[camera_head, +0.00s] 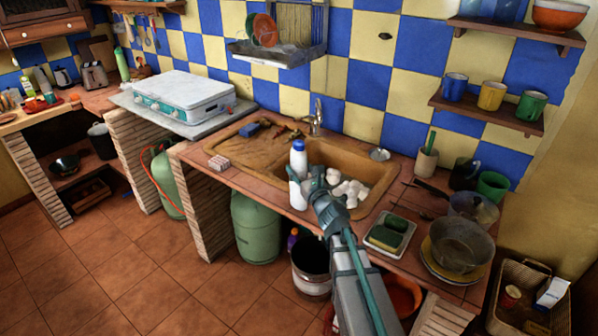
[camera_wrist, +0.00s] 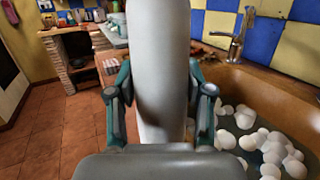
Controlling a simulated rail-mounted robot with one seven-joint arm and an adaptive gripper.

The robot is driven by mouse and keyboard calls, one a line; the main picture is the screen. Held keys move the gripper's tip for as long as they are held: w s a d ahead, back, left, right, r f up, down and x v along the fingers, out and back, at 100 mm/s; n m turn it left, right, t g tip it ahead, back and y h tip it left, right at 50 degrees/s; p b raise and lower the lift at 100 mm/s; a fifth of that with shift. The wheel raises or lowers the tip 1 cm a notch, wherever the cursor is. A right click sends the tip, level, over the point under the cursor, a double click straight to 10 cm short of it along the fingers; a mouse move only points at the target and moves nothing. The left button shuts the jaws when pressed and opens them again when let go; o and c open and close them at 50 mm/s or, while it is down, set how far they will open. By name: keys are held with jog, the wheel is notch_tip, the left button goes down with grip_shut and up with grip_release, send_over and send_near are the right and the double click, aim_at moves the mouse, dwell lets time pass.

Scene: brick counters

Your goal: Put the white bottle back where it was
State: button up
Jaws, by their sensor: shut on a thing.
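The white bottle (camera_head: 298,160) has a blue cap and stands upright in the head view, at the front left part of the sink. My gripper (camera_head: 313,186) is shut on the bottle's lower body. In the wrist view the white bottle (camera_wrist: 158,70) fills the middle, with the fingers of my gripper (camera_wrist: 160,100) on either side of it. The bottle's top is out of the wrist view. I cannot tell whether its base touches the counter or the sink edge.
The brown sink (camera_head: 374,178) holds several white round things (camera_head: 350,190). A tap (camera_head: 317,117) rises behind it. A green sponge tray (camera_head: 390,233) and pots (camera_head: 460,246) are to the right. A small brick-like block (camera_head: 219,162) lies on the counter to the left.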

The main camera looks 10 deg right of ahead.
aim_at(304, 178)
jog(key=shift+f, duration=0.45)
jog(key=o, duration=1.2)
jog(key=shift+c, duration=0.2)
jog(key=shift+r, duration=0.1)
jog(key=shift+r, duration=0.15)
jog(key=shift+s, duration=0.35)
jog(key=b+v, duration=0.2)
jog(key=v, duration=0.6)
jog(key=shift+s+d+f+b, duration=0.15)
jog(key=shift+s+f+b, duration=0.1)
jog(key=shift+s+b, duration=0.05)
jog(key=shift+r+p, duration=0.4)
jog(key=shift+p, duration=0.55)
jog(key=shift+f+p, duration=0.15)
jog(key=shift+p, duration=1.05)
